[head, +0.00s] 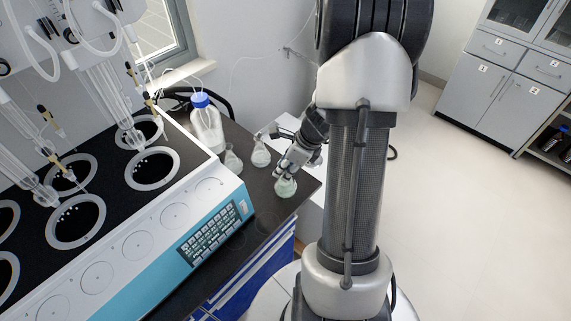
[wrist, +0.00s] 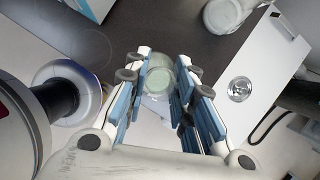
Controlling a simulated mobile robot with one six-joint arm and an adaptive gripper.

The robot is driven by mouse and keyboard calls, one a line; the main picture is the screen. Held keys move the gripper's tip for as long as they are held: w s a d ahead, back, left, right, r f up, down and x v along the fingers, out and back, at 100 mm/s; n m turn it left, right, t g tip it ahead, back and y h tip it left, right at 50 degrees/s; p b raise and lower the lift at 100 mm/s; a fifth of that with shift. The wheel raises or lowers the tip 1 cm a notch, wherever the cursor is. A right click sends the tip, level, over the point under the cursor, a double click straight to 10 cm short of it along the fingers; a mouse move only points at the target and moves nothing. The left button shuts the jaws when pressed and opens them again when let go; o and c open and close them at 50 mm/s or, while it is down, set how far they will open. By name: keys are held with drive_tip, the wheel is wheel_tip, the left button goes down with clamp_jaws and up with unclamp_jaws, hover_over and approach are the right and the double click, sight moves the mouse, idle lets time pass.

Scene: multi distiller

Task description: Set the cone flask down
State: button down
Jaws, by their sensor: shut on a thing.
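The cone flask (head: 286,188) is clear glass with pale green contents. In the head view it is upright at the right end of the dark bench top (head: 262,222), near its edge. My gripper (head: 288,170) is shut on the flask's upper part from above. In the wrist view the flask (wrist: 158,80) shows between the two blue-padded fingers of my gripper (wrist: 160,72). The fingers hide part of its neck. I cannot tell whether its base touches the bench.
Two other clear flasks (head: 261,153) (head: 233,161) and a blue-capped bottle (head: 207,123) stand behind on the bench. The multi distiller (head: 140,215) fills the left side. A white box with a round metal disc (wrist: 240,88) is at right in the wrist view.

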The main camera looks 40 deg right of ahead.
drive_tip(key=shift+f+b, duration=0.35)
drive_tip(key=shift+f, duration=0.75)
drive_tip(key=shift+f, duration=0.1)
drive_tip(key=c, duration=1.3)
unclamp_jaws()
drive_tip(key=shift+c, duration=0.2)
drive_tip(key=p+v, duration=0.5)
drive_tip(key=v, duration=0.7)
